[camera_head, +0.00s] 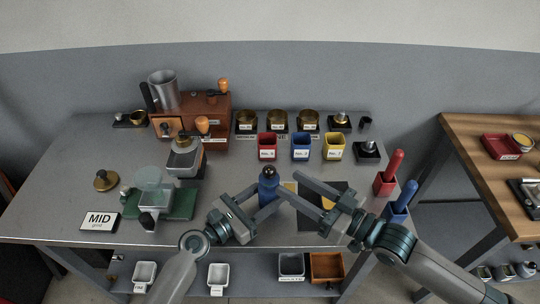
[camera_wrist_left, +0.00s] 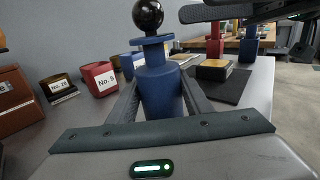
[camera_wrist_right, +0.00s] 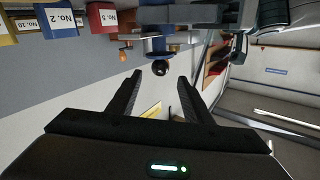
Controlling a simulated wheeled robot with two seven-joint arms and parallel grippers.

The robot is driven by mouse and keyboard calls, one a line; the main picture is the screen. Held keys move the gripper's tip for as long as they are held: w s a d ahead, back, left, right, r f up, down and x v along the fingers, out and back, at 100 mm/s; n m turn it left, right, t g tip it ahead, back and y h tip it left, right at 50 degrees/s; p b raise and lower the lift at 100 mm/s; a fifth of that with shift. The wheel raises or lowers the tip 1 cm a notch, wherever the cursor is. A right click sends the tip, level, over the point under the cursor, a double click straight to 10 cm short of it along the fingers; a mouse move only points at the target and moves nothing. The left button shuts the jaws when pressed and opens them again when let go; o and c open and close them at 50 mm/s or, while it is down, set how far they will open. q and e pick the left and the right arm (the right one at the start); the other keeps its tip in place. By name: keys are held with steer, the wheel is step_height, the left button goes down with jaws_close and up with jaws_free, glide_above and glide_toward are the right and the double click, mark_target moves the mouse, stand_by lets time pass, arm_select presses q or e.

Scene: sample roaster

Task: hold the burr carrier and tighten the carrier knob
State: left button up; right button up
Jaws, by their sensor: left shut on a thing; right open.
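The burr carrier (camera_head: 268,189) is a blue cylinder with a collar, upright at the table's front middle. Its black ball-shaped carrier knob (camera_head: 267,171) sits on top; both the carrier (camera_wrist_left: 160,88) and the knob (camera_wrist_left: 147,16) show large in the left wrist view. My left gripper (camera_head: 264,204) is shut on the carrier's blue body, one finger on each side. My right gripper (camera_head: 287,184) is open, its fingertips just right of the carrier. In the right wrist view the knob (camera_wrist_right: 160,68) shows between the open fingers, near their tips, apart from both.
A dark mat (camera_head: 322,192) with a yellowish block lies behind my right gripper. Red (camera_head: 267,152), blue (camera_head: 301,153) and yellow (camera_head: 334,153) cups stand behind. A red holder (camera_head: 384,185) and blue holder (camera_head: 399,213) stand at right, a scale (camera_head: 178,203) at left.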

arm_select(q)
steer(key=o, duration=1.5)
steer(key=shift+c, duration=0.2)
steer(key=shift+a, duration=0.1)
steer(key=v, duration=1.2)
